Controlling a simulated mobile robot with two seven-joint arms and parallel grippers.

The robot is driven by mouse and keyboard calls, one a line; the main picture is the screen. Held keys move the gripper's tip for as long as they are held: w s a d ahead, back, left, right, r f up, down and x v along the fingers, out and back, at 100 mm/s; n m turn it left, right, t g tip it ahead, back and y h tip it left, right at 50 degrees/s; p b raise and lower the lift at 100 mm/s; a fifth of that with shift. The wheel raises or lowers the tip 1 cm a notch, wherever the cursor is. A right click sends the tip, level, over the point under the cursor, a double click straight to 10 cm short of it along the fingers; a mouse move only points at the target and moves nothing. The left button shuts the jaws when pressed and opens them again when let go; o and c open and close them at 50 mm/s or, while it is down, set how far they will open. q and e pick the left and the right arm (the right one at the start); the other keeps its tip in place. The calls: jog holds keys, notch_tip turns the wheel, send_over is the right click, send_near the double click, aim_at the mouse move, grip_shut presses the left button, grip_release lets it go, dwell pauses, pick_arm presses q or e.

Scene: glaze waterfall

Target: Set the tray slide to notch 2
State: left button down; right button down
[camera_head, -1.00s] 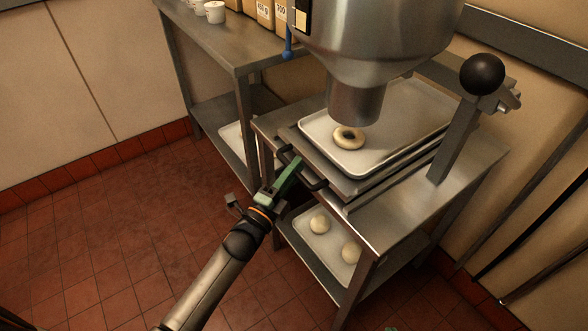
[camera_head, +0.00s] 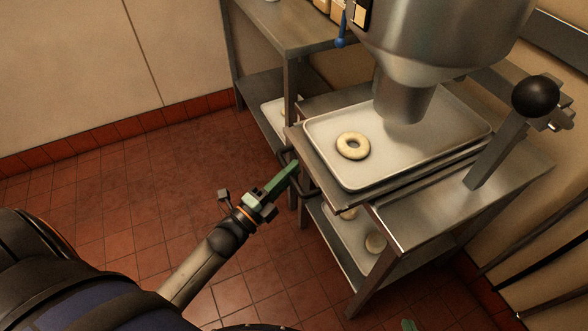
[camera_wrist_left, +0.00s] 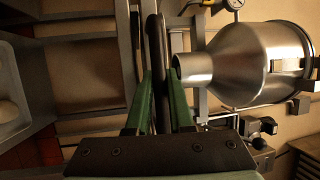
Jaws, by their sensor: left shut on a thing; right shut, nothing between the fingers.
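The pale tray (camera_head: 438,132) lies on the metal tray slide (camera_head: 340,188), which sticks out over the left edge of the steel table. A ring of dough (camera_head: 353,146) lies on the tray, left of the hopper's nozzle (camera_head: 403,98). My left gripper (camera_head: 292,170) is shut on the slide's dark handle (camera_head: 283,157). In the left wrist view the green fingers (camera_wrist_left: 160,95) stand on both sides of the dark handle bar (camera_wrist_left: 157,45). Only a green tip of my right gripper (camera_head: 409,325) shows at the bottom edge. I cannot make out the notches.
The steel hopper (camera_head: 440,40) hangs over the tray. A lever with a black ball knob (camera_head: 535,96) stands at the right. A lower shelf holds a tray with dough balls (camera_head: 375,243). Another steel table (camera_head: 285,30) stands behind. The tiled floor (camera_head: 130,170) at left is clear.

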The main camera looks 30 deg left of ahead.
pick_arm(q)
jog(key=c, duration=1.1)
grip_release()
pick_arm(e)
jog(key=shift+s, duration=0.25)
pick_arm(q)
jog(key=shift+s+f, duration=0.1)
jog(key=shift+s, duration=0.2)
jog(key=v, duration=1.2)
pick_arm(e)
jog(key=shift+w+a, duration=0.15)
jog(key=shift+w, duration=0.2)
